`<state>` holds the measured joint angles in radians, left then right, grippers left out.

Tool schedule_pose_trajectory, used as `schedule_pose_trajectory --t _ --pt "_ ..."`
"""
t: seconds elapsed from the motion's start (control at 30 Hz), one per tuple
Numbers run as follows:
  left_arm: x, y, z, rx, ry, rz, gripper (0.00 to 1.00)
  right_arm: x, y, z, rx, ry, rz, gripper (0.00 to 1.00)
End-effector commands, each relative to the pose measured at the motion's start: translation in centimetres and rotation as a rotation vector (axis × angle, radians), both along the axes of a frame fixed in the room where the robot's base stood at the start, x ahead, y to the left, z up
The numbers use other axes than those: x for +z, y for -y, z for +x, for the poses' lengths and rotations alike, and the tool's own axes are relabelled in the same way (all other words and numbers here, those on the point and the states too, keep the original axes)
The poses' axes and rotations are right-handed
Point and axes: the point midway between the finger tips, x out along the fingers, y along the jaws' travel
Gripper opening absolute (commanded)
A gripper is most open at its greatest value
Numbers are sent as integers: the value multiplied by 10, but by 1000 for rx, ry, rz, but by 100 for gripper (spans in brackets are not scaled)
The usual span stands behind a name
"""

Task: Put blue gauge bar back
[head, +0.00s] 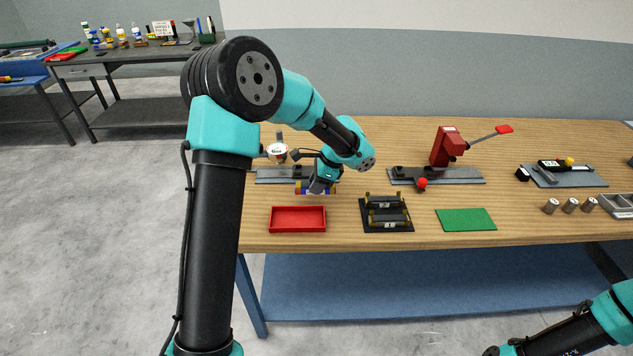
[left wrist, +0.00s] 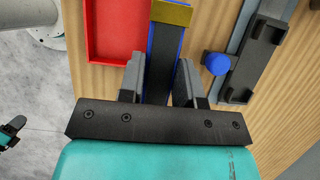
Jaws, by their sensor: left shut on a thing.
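The blue gauge bar (left wrist: 166,48) is between the fingers of my left gripper (left wrist: 160,85) in the left wrist view. It has a gold-yellow end and a dark face. In the head view my left gripper (head: 319,188) is shut on the bar, just behind the red tray (head: 298,226). The bar shows there only as small blue, yellow and red bits, partly hidden by the fingers. A black stand (head: 369,224) with dark, numbered, yellow-ended pieces is to the right.
Behind the gripper lies a grey rail (head: 272,176) with black parts; a blue knob (left wrist: 215,62) shows beside it. A red-handled fixture (head: 447,146), a green mat (head: 466,220) and several metal cylinders (head: 570,205) are further right. Bare wood lies between them.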

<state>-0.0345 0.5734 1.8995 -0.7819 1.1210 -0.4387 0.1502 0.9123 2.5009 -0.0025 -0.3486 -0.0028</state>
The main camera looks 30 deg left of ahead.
Motion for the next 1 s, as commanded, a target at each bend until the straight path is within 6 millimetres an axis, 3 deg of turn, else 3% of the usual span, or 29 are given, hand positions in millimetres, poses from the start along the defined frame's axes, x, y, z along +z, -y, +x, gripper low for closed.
schedule_pose_trajectory --t 0.37,1.0 --pt "1 0 0 0 1 0 0 0 0 0 0 0 0 43" --pt "20 0 0 0 0 0 0 0 0 0 0 0 0 43"
